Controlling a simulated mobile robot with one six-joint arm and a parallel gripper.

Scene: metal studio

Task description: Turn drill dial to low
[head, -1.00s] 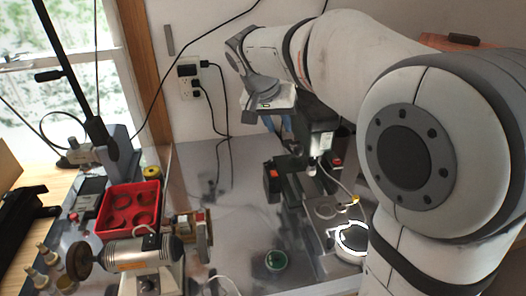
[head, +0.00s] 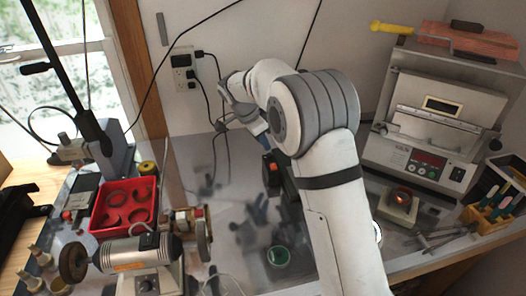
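A dark machine that looks like a small drill press (head: 275,178), with an orange-red part at its upper left, stands on the metal bench. Most of it is hidden behind my arm, and I cannot make out a drill dial. My gripper (head: 257,126) is at the end of my arm, in front of the wall and above the machine's left side. It is small and partly hidden by my own wrist, so its fingers cannot be made out. No contact with the machine can be seen.
A bench polisher (head: 135,254) with a dark knob on its base stands at the lower left, beside a red tray (head: 125,208). A kiln-like box (head: 425,120) and a wooden tool holder (head: 490,215) are at right.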

